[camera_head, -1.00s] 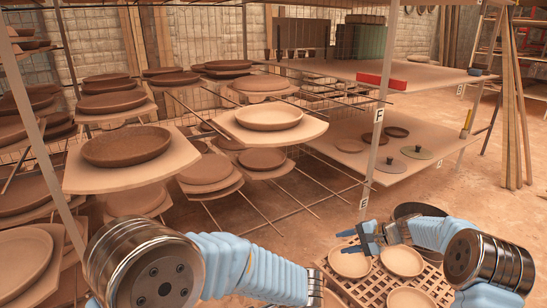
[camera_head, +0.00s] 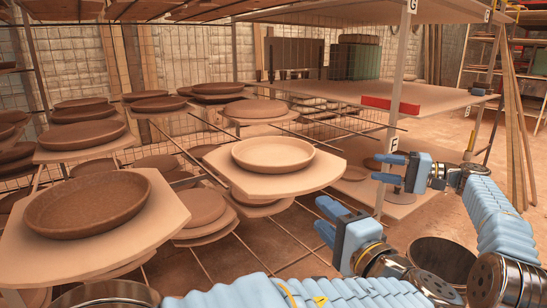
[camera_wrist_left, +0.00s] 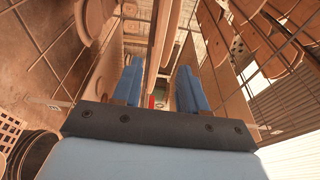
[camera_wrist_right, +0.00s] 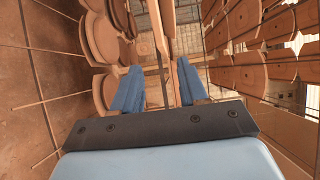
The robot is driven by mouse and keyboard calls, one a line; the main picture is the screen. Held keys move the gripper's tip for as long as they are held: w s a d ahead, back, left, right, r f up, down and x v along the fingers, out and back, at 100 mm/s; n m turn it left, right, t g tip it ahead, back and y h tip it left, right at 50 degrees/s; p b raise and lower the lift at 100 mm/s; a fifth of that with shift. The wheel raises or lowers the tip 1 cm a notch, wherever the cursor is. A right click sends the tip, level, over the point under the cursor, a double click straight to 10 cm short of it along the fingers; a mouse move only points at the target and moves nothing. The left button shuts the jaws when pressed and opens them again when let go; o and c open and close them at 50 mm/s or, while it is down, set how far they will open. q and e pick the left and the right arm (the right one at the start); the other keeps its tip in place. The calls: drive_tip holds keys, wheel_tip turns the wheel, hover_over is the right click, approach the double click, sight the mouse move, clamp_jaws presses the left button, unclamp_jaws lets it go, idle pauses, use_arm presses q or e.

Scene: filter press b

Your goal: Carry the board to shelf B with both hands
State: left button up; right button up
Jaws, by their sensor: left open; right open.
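A pale board (camera_head: 240,178) juts from the rack and carries one light clay dish (camera_head: 272,153). A second board (camera_head: 165,225) at the lower left carries a dark dish (camera_head: 88,200). The pictures do not mark which board is meant. My left gripper (camera_head: 322,217) is open and empty, right of and below the pale board's front edge. My right gripper (camera_head: 377,168) is open and empty, further right, near the shelf post. In the left wrist view, open fingers (camera_wrist_left: 160,90) face a board edge-on; the right wrist view (camera_wrist_right: 155,88) is similar. Shelf B's label is not clearly readable.
A shelf unit (camera_head: 350,92) stands behind on the right with a red block (camera_head: 390,104) on its front edge. Its upright post (camera_head: 397,70) is close to my right gripper. A dark bucket (camera_head: 440,262) stands at the lower right. Rack rods stick out below the boards.

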sight(293, 183)
use_arm(q)
drive_tip(key=x, duration=1.3)
drive_tip(key=shift+w+a, duration=0.2)
drive_tip(key=shift+w, duration=0.1)
use_arm(e)
drive_tip(key=x, duration=1.3)
drive_tip(key=shift+a+r, duration=0.1)
drive_tip(key=shift+a, duration=0.3)
use_arm(q)
drive_tip(key=shift+c, duration=0.3)
use_arm(e)
drive_tip(key=shift+c, duration=0.3)
use_arm(q)
clamp_jaws()
use_arm(e)
clamp_jaws()
drive_tip(key=shift+w, duration=0.1)
drive_tip(key=shift+r, duration=0.1)
